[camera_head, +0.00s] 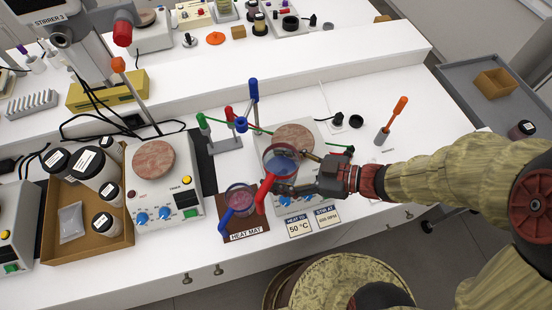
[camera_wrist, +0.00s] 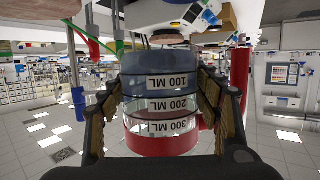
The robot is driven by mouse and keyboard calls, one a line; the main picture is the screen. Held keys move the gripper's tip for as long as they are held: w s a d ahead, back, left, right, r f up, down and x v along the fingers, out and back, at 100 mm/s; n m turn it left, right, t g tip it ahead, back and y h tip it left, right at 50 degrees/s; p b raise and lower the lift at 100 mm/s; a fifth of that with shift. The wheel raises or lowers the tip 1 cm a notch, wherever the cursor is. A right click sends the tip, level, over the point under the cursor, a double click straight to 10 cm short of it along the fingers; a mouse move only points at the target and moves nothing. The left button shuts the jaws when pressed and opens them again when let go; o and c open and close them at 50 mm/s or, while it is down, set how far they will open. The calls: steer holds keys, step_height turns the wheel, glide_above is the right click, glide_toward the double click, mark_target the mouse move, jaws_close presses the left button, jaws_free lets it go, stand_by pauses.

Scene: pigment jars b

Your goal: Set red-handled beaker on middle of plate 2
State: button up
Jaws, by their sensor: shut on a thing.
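The red-handled beaker (camera_head: 281,160) holds blue liquid and has a red handle (camera_head: 266,190). My gripper (camera_head: 292,187) is shut on it; in the wrist view the beaker (camera_wrist: 160,103) sits between both fingers, with 100, 200 and 300 ML marks and a red band. In the head view the beaker overlaps the front part of the right hotplate's round reddish-brown plate (camera_head: 296,134). Its base seems raised, but the exact gap is unclear. Another hotplate has a similar bare plate (camera_head: 153,160) to the left. No number identifying plate 2 is readable.
A blue-handled beaker (camera_head: 240,199) stands on the heat mat (camera_head: 255,227), close left. A stand with green, red and blue clamps (camera_head: 241,124) reaches near the right hotplate. Cards (camera_head: 298,226) lie in front; an orange-handled tool (camera_head: 392,120) stands right. A jar box (camera_head: 98,249) is far left.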

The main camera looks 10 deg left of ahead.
steer(key=s+d+p, duration=0.4)
steer(key=s, duration=0.5)
steer(key=shift+d, duration=0.15)
stand_by(0.4)
steer(key=s+a+b, duration=0.1)
steer(key=s+a, duration=0.4)
steer(key=a, duration=0.5)
steer(key=s+a+b, duration=0.2)
steer(key=s+a, duration=0.3)
steer(key=a, duration=0.6)
steer(key=s+a+b, duration=0.2)
steer(key=s+a, duration=0.3)
steer(key=a, duration=0.5)
steer(key=shift+a, duration=0.3)
stand_by(1.0)
steer(key=w+a, duration=0.4)
steer(key=w, duration=0.5)
steer(key=w+a, duration=0.4)
steer(key=w, duration=0.5)
steer(key=w+a, duration=0.5)
steer(key=w, duration=0.4)
stand_by(1.1)
